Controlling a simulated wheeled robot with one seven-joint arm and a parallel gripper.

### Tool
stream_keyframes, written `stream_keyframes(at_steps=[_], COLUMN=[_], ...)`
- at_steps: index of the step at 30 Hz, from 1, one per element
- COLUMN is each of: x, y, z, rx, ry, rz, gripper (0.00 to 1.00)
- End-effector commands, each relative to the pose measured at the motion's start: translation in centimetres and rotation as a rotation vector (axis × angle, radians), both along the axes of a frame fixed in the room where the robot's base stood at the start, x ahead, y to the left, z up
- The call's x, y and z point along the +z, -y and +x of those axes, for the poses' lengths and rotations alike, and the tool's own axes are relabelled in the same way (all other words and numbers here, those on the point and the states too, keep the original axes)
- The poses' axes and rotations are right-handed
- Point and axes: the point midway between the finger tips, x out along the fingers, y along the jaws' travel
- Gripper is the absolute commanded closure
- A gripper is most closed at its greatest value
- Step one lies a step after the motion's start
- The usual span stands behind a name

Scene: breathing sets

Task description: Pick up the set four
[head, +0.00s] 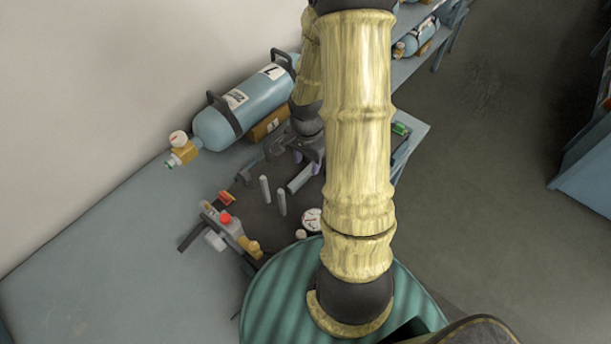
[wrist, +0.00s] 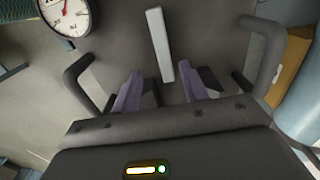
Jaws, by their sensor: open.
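A breathing set with a dark plate (head: 262,218) lies on the grey-blue bench, partly hidden behind my arm. It carries grey bars, a round gauge (head: 312,219) and a red-topped fitting (head: 225,219). In the wrist view I see its gauge (wrist: 68,14) and a pale grey bar (wrist: 160,45). I cannot read a number four on it. My gripper (wrist: 163,88) is open over the dark plate, its two purple fingers apart with the bar's near end between and beyond them. Whether they touch anything, I cannot tell.
A large light-blue cylinder (head: 250,108) with a label and black straps lies at the back of the bench, beside the wall, with a yellow block (head: 268,125) by it. Another cylinder (head: 418,38) lies farther back. The bench's front left (head: 90,285) is clear.

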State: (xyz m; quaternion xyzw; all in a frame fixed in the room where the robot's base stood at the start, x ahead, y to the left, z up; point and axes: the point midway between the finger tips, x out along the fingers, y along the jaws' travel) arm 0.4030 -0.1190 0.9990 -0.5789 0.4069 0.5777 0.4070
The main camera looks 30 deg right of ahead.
Motion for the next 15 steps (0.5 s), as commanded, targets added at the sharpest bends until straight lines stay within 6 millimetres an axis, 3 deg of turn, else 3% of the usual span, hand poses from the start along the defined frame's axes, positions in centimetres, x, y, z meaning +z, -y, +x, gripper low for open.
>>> stream_keyframes(at_steps=[9, 15], x=[-3.5, -4.6], y=[-0.1, -0.1], z=[0.5, 0.5], rx=[0.000, -0.001], ry=[-0.005, -0.001], rz=[0.001, 0.001], gripper=[0.56, 0.56])
